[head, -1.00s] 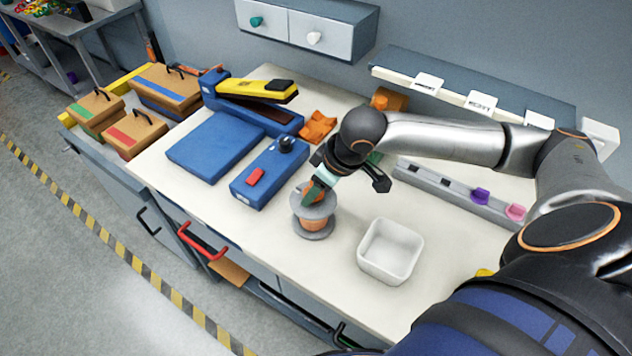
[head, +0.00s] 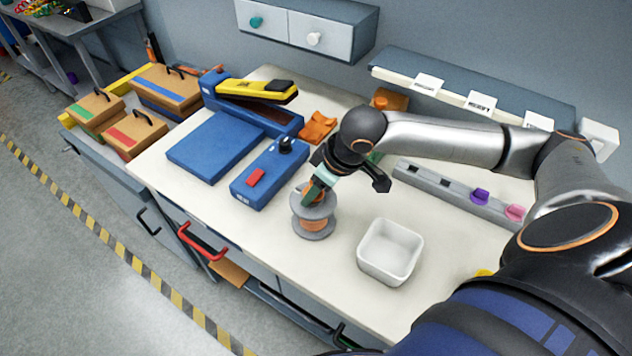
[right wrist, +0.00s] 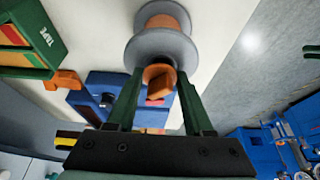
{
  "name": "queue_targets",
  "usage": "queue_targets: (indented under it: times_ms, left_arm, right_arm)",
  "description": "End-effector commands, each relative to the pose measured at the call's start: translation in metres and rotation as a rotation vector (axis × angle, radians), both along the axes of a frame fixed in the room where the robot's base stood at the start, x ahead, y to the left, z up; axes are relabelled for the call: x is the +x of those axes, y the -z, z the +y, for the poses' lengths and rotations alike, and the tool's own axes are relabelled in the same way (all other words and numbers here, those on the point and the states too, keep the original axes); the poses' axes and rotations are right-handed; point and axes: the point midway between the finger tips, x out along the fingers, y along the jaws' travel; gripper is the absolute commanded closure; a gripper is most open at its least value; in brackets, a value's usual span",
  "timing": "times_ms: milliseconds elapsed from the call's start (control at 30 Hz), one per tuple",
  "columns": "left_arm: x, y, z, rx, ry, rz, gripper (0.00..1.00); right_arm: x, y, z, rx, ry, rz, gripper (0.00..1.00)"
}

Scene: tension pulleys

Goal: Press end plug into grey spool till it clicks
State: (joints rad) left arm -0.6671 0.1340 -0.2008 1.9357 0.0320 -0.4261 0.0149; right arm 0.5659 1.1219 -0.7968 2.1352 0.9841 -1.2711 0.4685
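The grey spool (head: 313,212), wound with orange, stands upright on the white worktop near its front edge. My right gripper (head: 309,197) points down at the spool's top flange. In the right wrist view, the spool (right wrist: 163,42) lies just beyond the fingertips. My right gripper (right wrist: 157,75) has its dark green fingers closed on the orange end plug (right wrist: 159,82), which is at the spool's top. The fingers and flange hide how deep the plug sits. My left gripper is not in view.
A white empty bin (head: 390,250) stands right of the spool. A blue box with a red button (head: 256,177) stands close on the left. A grey rail with coloured pegs (head: 455,190) lies at the back right. The worktop between spool and bin is clear.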

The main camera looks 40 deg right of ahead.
Motion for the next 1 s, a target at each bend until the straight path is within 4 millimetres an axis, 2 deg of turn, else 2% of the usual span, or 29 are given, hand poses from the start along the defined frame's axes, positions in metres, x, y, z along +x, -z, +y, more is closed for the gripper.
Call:
queue_targets:
  times_ms: [33, 300, 667, 1000]
  left_arm:
    - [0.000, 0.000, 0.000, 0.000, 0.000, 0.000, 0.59]
    - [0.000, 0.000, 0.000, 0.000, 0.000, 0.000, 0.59]
    - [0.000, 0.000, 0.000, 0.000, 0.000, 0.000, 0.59]
    - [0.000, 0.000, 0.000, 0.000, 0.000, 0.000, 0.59]
  right_arm:
    - [0.000, 0.000, 0.000, 0.000, 0.000, 0.000, 0.43]
    - [0.000, 0.000, 0.000, 0.000, 0.000, 0.000, 0.14]
    - [0.000, -0.004, 0.000, 0.000, 0.000, -0.001, 0.14]
    - [0.001, -0.029, 0.000, 0.000, 0.000, -0.002, 0.14]
